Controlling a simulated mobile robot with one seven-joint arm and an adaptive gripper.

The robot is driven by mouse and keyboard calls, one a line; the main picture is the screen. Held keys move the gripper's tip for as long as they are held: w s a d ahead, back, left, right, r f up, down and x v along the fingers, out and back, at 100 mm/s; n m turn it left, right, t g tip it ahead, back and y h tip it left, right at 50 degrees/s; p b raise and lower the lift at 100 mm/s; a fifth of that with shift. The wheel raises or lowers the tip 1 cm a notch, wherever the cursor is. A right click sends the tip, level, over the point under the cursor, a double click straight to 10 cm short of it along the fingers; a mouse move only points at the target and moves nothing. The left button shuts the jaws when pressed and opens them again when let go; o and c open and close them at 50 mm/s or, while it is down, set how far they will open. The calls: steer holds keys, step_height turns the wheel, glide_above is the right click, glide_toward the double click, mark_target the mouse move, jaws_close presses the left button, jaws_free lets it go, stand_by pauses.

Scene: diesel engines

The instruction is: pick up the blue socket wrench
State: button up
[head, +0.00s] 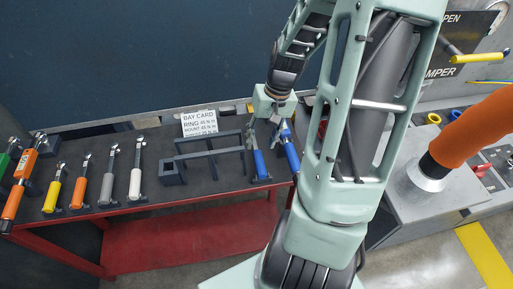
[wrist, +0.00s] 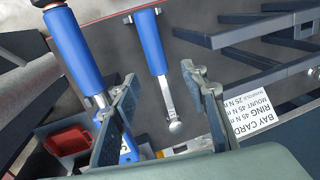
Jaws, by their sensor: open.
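A blue-handled wrench with a silver shaft and round ratchet head (wrist: 152,45) lies between and beyond my fingers in the wrist view. In the head view its blue handle (head: 260,163) is at the right part of the bench. My gripper (wrist: 159,76) is open and empty, with one finger on each side of the wrench's silver shaft. In the head view my gripper (head: 268,121) hangs over the head end of the wrench. A second, bigger blue-handled tool (wrist: 75,48) lies left of it in the wrist view, partly behind my left finger; it also shows in the head view (head: 291,156).
The dark bench (head: 225,182) carries a grey frame rack (head: 205,160) and a white bay card (head: 200,123) close by. Several coloured wrenches (head: 107,180) stand at the left. A red tray (wrist: 68,140) is at the lower left of the wrist view. A grey machine is at the right.

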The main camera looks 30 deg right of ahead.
mark_target(259, 154)
steer(key=shift+s+a+f, duration=0.1)
steer(key=shift+a+f, duration=0.1)
steer(key=shift+f, duration=1.05)
steer(key=shift+w+a+f, duration=0.1)
steer(key=shift+a+f, duration=0.1)
steer(key=shift+f, duration=1.05)
steer(key=shift+s+a+f, duration=0.1)
steer(key=shift+a+f, duration=0.1)
steer(key=shift+f, duration=1.05)
steer(key=shift+c, duration=0.5)
jaws_close()
